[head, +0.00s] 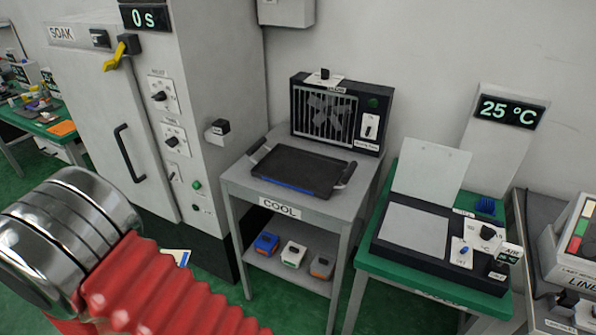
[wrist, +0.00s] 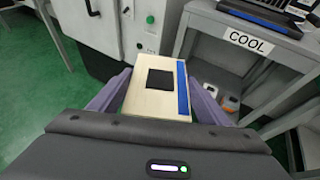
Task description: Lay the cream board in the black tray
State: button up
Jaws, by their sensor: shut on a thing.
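The cream board (wrist: 140,98), with a black square and a blue stripe along its right side, is in my gripper (wrist: 158,84) in the wrist view. The purple fingers stand on either side of it, shut on it. The black tray (head: 297,168) lies on top of the grey COOL table in the head view, with a handle at each end and a blue strip on its front edge. The tray's edge also shows at the top of the wrist view (wrist: 262,13). My gripper is apart from the tray, in front of the table.
The COOL table (head: 235,178) has a lower shelf with several small boxes (head: 293,254). A black panel with a grille (head: 322,113) stands behind the tray. The SOAK cabinet (head: 95,130) is to the left, a green bench (head: 365,262) to the right. The tray looks empty.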

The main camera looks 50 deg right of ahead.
aim_at(300, 170)
jog(key=i, duration=0.85)
jog(key=u, duration=0.05)
